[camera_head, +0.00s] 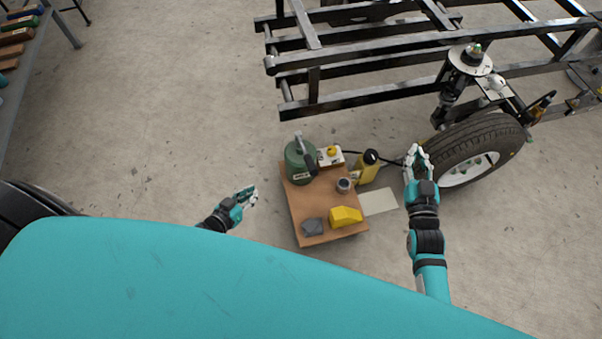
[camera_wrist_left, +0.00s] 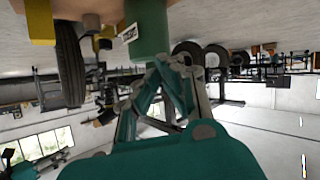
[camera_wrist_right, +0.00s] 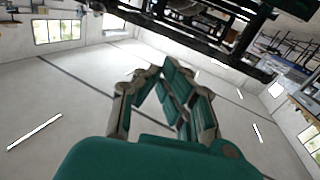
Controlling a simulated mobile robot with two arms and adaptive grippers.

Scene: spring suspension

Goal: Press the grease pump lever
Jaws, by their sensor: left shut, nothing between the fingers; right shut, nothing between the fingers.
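The grease pump is a green cylinder (camera_head: 294,164) with a pale label, standing at the far left corner of a small wooden-topped stand. The pump's green body (camera_wrist_left: 148,28) also shows upside down in the left wrist view, close beyond the fingers. My left gripper (camera_head: 253,193) is shut and empty, left of the stand and apart from the pump. My right gripper (camera_head: 416,153) is shut and empty, right of the stand beside the tyre. The lever cannot be made out in the wrist views.
The stand (camera_head: 298,212) also holds a yellow-buttoned box (camera_head: 330,157), a small cup (camera_head: 344,185), a yellow block (camera_head: 345,216) and a grey block (camera_head: 313,227). A tyre (camera_head: 450,154) and black frame (camera_head: 360,92) lie beyond. Floor left of the stand is clear.

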